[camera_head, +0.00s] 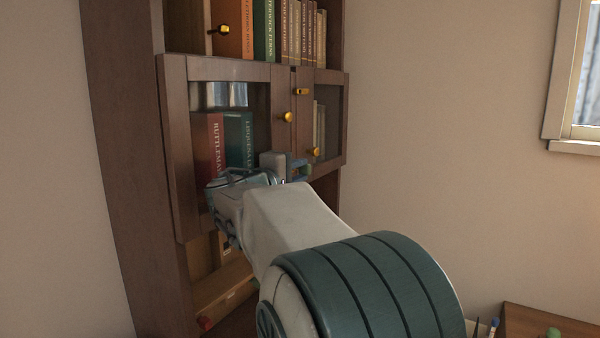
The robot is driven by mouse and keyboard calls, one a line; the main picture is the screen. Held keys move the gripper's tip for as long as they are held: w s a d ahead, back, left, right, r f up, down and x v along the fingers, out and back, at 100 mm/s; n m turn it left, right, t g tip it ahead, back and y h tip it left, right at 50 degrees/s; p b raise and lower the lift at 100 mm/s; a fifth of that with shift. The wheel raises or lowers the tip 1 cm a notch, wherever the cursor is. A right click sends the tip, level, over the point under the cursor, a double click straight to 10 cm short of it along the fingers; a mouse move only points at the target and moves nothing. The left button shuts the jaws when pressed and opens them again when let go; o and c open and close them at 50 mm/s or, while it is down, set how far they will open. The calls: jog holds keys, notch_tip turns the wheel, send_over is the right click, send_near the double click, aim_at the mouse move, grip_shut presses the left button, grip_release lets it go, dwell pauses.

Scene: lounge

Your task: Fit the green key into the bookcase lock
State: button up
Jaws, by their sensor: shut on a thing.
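The brown bookcase (130,150) stands ahead and to the left, with two glass-paned doors. My gripper (288,168) is in front of the lower part of these doors, near where they meet. It is shut on the green key (303,168), of which only a small green part shows at the gripper's right side. The rest of the key is hidden by the gripper. A small gold fitting (301,91) sits high on the right door's frame; I cannot tell if it is the lock. No keyhole can be made out, nor whether the key touches the door.
Gold knobs sit on the left door (287,117) and right door (315,151). Another gold fitting (224,29) shows on the shelf above. Books (240,138) stand behind the glass. A wooden table (545,322) is at the lower right. The wall at right is bare below the window.

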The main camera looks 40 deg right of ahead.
jog(key=shift+w+a, duration=0.15)
jog(key=shift+w, duration=0.2)
jog(key=o, duration=1)
jog(key=shift+o, duration=0.2)
jog(key=b+v, duration=0.2)
jog(key=v, duration=0.4)
dwell(0.4)
jog(key=s+a+f+g+y, duration=0.15)
jog(key=s+f+y, duration=0.3)
jog(key=f, duration=0.55)
jog(key=s+a+f+m+g+y, duration=0.1)
jog(key=s+a+f+m+y, duration=0.1)
jog(key=s+a+f+y, duration=0.4)
jog(key=s+a+f+m+g+y, duration=0.1)
jog(key=s+a+f+m+y, duration=0.1)
jog(key=s+a+f+y, duration=0.4)
jog(key=s+a+f, duration=0.4)
jog(key=a+f, duration=0.2)
jog(key=f, duration=0.3)
jog(key=shift+s+a+f+m, duration=0.25)
jog(key=shift+s+m, duration=0.05)
jog(key=shift+s, duration=0.05)
